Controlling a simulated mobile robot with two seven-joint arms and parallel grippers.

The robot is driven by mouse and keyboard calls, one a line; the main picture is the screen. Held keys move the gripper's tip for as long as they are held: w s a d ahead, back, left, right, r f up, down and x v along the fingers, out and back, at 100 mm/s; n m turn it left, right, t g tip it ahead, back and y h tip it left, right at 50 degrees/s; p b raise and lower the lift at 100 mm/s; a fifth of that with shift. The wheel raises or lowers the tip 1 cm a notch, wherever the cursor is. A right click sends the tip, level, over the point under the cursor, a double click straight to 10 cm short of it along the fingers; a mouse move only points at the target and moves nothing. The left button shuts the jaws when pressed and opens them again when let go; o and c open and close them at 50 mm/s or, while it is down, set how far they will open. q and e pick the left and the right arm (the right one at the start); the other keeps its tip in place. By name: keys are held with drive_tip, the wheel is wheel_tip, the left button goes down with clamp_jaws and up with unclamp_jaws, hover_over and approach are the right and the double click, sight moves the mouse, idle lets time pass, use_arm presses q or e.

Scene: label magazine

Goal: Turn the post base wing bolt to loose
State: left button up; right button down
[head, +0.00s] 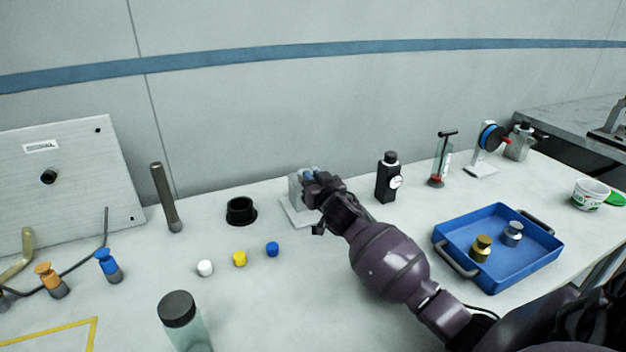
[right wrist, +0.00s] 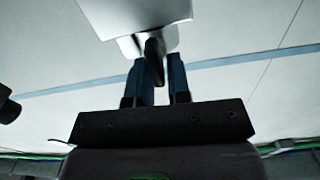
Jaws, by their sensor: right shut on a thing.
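The post base (head: 296,205) is a light grey block on a flat plate near the wall, partly hidden behind my right arm. My right gripper (head: 310,174) is at the upper part of this block. In the right wrist view its two blue fingers (right wrist: 160,78) are shut on a dark, narrow piece, the wing bolt (right wrist: 154,57), which sticks out of a pale fitting. The wing bolt is hidden by my gripper in the head view, and its turn angle is hard to tell. My left gripper is not in view.
A black ring (head: 241,211) and small white, yellow and blue caps (head: 272,249) lie to the left. A blue tray (head: 513,268) with two weights is at right.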

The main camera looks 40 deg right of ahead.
drive_tip(key=shift+r+n+p, duration=0.15)
drive_tip(key=shift+n+p, duration=0.15)
drive_tip(key=shift+p, duration=0.1)
drive_tip(key=c, duration=1.2)
unclamp_jaws()
drive_tip(key=p+v, duration=0.1)
drive_tip(key=v, duration=0.9)
drive_tip(key=shift+s+p, duration=0.3)
drive_tip(key=shift+s, duration=0.1)
drive_tip(key=shift+a, duration=0.1)
